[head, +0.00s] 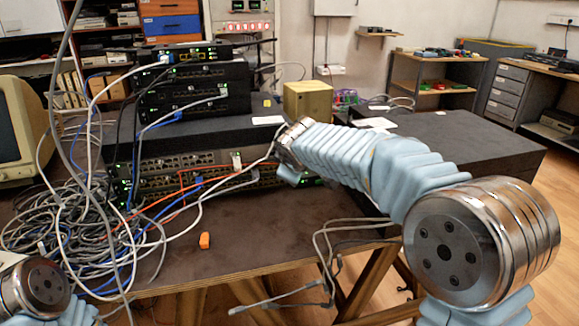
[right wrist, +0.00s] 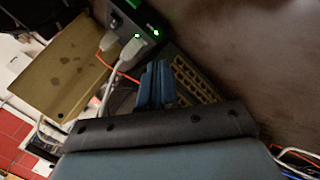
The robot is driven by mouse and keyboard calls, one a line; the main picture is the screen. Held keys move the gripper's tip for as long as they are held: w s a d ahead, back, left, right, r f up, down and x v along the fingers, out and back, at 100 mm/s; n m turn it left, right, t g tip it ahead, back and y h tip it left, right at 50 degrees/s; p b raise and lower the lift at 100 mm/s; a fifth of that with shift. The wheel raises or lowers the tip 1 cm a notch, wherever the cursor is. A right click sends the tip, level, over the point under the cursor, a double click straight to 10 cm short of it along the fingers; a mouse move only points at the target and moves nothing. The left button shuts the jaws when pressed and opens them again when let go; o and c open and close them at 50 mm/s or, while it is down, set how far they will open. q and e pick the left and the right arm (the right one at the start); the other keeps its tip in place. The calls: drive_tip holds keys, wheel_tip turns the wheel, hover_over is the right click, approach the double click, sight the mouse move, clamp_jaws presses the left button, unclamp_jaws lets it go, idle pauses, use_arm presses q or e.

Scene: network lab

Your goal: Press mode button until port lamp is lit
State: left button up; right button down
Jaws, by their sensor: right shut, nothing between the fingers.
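A stack of black network switches stands on the table in the head view. Small units (head: 190,92) sit on top and wide port-filled units (head: 200,165) below, with several green lamps lit at their left ends. My right gripper (head: 287,176) is beside the right part of the lower switches, partly hidden by its own wrist. In the right wrist view its blue fingers (right wrist: 156,84) are together and empty, in front of a port row (right wrist: 194,80). A dark switch end (right wrist: 136,18) there shows two green lamps. I cannot make out the mode button or tell which lamp is the port lamp.
A tangle of grey cables (head: 70,225) covers the table's left side. Blue, orange and white cables hang before the switches. A small orange piece (head: 205,240) lies near the front edge. A yellowish box (head: 308,102) sits behind. The front middle of the table is mostly clear.

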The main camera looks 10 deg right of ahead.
drive_tip(key=shift+w, duration=0.35)
idle(0.4)
drive_tip(key=shift+s, duration=0.1)
drive_tip(key=shift+s+f+b, duration=0.1)
drive_tip(key=shift+s+b, duration=0.25)
drive_tip(key=shift+b, duration=0.15)
drive_tip(key=shift+s, duration=0.3)
drive_tip(key=shift+s+b, duration=0.5)
drive_tip(key=shift+b, duration=0.25)
drive_tip(key=s+b, duration=0.2)
drive_tip(key=s, duration=0.1)
drive_tip(key=shift+s, duration=0.1)
drive_tip(key=shift+s+d+b, duration=0.1)
drive_tip(key=shift+s+b, duration=0.25)
drive_tip(key=shift+s, duration=0.1)
